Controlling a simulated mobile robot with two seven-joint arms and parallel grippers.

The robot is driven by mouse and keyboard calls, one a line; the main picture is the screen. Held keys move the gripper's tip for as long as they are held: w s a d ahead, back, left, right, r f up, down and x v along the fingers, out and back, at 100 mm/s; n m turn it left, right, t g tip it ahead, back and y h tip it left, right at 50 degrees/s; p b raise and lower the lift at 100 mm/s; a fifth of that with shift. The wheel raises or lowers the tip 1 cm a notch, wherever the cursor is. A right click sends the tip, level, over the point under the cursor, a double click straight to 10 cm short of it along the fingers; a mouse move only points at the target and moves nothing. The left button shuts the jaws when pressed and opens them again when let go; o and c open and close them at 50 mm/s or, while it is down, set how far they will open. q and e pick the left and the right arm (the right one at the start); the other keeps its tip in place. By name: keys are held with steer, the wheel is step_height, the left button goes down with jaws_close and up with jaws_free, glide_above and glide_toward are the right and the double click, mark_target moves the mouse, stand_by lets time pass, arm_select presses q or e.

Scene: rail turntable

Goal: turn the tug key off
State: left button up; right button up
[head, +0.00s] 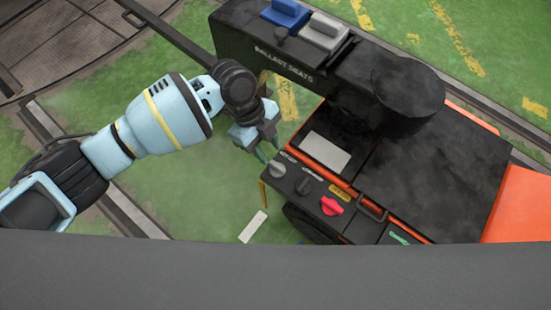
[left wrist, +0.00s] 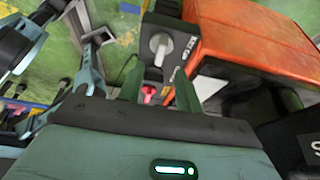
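The tug's black control panel (head: 313,192) carries two grey knobs, the upper one (head: 277,170) and the lower one (head: 304,186), and a red knob (head: 331,206). A small green item (head: 400,238) lies at the panel's lower right. The labels are too small to read, so I cannot tell which is the key. My left gripper (head: 269,153) is open and empty, just above and left of the upper grey knob. In the left wrist view, a grey knob (left wrist: 159,46) shows beyond the spread fingers and a red knob (left wrist: 149,94) between them. My right gripper is not in view.
The tug's orange body (head: 518,205) is at the right. Green floor lies left of the tug, with a white strip (head: 253,227).

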mark_target(277, 165)
arm_select(q)
steer(key=b+x, duration=0.1)
steer(key=x, duration=0.4)
steer(key=shift+f, duration=0.1)
steer(key=shift+d+f, duration=0.1)
steer(key=shift+f, duration=0.25)
steer(key=shift+s, duration=0.1)
steer(key=c, duration=0.7)
jaws_close()
